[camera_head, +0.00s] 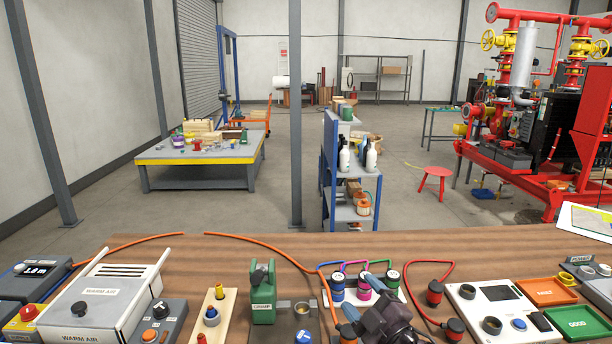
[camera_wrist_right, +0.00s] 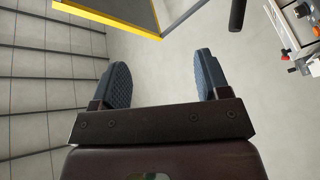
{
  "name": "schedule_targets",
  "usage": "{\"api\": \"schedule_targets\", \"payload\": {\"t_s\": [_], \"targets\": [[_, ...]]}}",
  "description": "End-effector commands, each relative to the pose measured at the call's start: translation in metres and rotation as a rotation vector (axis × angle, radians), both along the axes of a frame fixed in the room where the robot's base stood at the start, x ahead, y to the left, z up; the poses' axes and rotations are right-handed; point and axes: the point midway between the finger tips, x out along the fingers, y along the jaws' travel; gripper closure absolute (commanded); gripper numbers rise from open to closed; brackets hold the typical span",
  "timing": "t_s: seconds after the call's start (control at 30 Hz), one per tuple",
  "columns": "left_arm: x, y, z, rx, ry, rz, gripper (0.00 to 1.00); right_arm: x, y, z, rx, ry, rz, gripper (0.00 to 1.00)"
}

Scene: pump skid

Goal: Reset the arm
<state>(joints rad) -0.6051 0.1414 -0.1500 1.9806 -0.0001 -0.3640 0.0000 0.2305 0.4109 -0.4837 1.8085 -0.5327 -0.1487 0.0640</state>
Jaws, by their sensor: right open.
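The right arm hides part of the bench front. My left gripper is not in view.
An orange tray (camera_head: 548,292) and green tray (camera_head: 582,322) lie at right. The back middle of the bench is fairly clear.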

Motion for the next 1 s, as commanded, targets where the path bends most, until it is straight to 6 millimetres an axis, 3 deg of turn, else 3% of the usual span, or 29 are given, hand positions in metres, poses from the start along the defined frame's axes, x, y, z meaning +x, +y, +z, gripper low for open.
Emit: {"api": "schedule_targets", "payload": {"t_s": [0.1, 0.27, 0.6, 0.8, 1.0], "targets": [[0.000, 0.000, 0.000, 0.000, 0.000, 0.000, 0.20, -0.022, -0.033, -0.038, 0.166, 0.189, -0.109, 0.31], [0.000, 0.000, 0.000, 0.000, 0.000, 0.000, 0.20, -0.061, -0.071, -0.088, 0.359, 0.409, -0.229, 0.31], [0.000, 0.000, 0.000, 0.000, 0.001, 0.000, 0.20, -0.175, -0.139, -0.180, 0.642, 0.690, -0.471, 0.31], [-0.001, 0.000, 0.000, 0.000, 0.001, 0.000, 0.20, -0.242, -0.160, -0.224, 0.667, 0.792, -0.593, 0.31], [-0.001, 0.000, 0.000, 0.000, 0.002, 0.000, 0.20, -0.272, -0.164, -0.241, 0.666, 0.840, -0.630, 0.31]]}}
